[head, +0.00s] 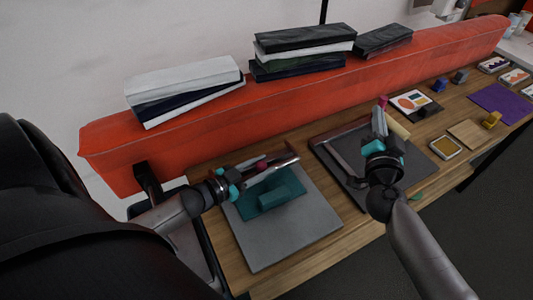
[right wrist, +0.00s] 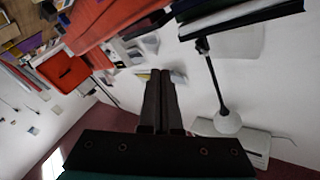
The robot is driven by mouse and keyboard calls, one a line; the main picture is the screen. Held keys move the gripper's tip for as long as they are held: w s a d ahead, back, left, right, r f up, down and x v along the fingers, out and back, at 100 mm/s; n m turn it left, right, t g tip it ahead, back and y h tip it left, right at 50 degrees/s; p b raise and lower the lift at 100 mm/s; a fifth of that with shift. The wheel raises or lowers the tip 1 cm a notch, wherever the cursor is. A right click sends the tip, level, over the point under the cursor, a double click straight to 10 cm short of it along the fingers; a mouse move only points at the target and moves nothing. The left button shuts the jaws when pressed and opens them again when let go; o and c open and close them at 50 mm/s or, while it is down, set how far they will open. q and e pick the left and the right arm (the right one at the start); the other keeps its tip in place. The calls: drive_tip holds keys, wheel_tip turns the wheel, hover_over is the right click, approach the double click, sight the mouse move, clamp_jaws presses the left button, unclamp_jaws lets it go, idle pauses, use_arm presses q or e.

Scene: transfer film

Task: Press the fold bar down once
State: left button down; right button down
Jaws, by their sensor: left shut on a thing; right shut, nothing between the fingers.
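A grey board (head: 290,235) lies at the table's front left with a teal sheet (head: 292,187) and a teal block (head: 273,200) on it. A slim bar (head: 287,159), which looks like the fold bar, crosses the board's back edge. My left gripper (head: 264,164) is at this bar and shut on it; the fingers hide part of the grip. My right gripper (head: 381,108) is shut and empty, pointing up above the dark board. Its closed fingers also show in the right wrist view (right wrist: 162,98), with nothing between them.
A dark board with a frame (head: 342,163) lies to the right. A red padded ledge (head: 220,134) with stacked boxes (head: 302,50) runs along the back. Cards, small blocks, an ink pad (head: 445,147) and a purple sheet (head: 497,103) lie at the right.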

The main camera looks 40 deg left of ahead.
use_arm(q)
drive_tip(key=shift+s+d+f, duration=0.1)
use_arm(e)
drive_tip(key=s+a+f+n+g+y, duration=0.2)
drive_tip(key=s+a+f+n+g, duration=0.2)
drive_tip(key=s+a, duration=0.4)
drive_tip(key=s+a+f+n+g+y, duration=0.2)
drive_tip(key=s+a+f+n+g, duration=0.25)
drive_tip(key=s, duration=0.55)
drive_tip(key=shift+m, duration=0.35)
drive_tip(key=shift+w+a+f, duration=0.5)
drive_tip(key=shift+a+f, duration=0.4)
drive_tip(key=shift+a, duration=0.3)
drive_tip(key=shift+w+a+f, duration=0.45)
drive_tip(key=shift+a+f, duration=0.4)
drive_tip(key=shift+a, duration=0.3)
drive_tip(key=shift+w+a+f, duration=0.5)
drive_tip(key=shift+a+f, duration=0.4)
drive_tip(key=shift+a, duration=0.3)
